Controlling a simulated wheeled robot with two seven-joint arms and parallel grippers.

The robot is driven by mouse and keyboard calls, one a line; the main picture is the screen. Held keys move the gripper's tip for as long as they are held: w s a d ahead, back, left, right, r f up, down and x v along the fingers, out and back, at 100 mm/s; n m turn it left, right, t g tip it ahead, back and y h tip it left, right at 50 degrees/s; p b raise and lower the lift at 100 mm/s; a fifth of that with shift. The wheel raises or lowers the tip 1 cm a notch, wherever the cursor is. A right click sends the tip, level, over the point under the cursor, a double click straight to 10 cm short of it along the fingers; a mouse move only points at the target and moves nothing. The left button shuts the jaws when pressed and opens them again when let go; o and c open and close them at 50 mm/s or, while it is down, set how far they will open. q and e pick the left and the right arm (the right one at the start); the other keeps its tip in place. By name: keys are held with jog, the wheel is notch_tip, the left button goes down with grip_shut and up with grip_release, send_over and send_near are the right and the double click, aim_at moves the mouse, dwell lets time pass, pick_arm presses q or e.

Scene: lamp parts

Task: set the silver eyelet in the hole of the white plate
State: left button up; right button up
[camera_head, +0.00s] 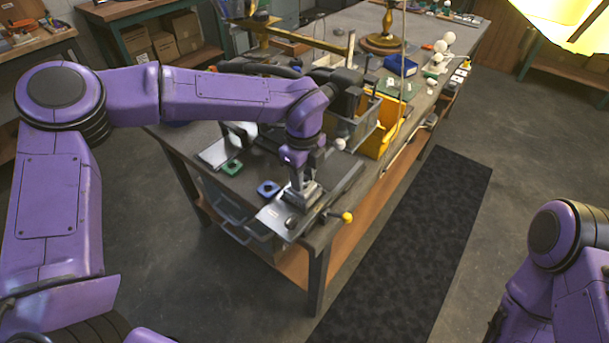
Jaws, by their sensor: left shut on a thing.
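My left gripper (298,187) points down over the near corner of the workbench. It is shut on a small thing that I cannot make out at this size. A grey metal fixture (273,217) lies under and beside the fingertips, at the table's edge. I cannot pick out the silver eyelet. A pale flat piece (216,153) lies to the left of the gripper, partly behind my arm; I cannot tell whether it is the white plate, and no hole shows. My right gripper is out of view; only part of that arm shows at lower right.
A blue holder (268,188) and a green holder (232,168) lie left of the gripper. A yellow bin (379,137) and grey bin stand behind it. A yellow-knobbed lever (347,217) sticks out past the bench edge. A brass lamp base (382,42) stands farther back.

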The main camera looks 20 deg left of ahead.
pick_arm(q)
jog(key=shift+f+b, duration=0.2)
jog(key=shift+b, duration=0.1)
dwell(1.0)
jog(key=shift+r, duration=0.25)
jog(key=o, duration=1.1)
notch_tip(320, 180, up, 10)
jog(key=shift+r+b, duration=0.25)
jog(key=shift+b, duration=0.55)
jog(key=shift+a+f, duration=0.1)
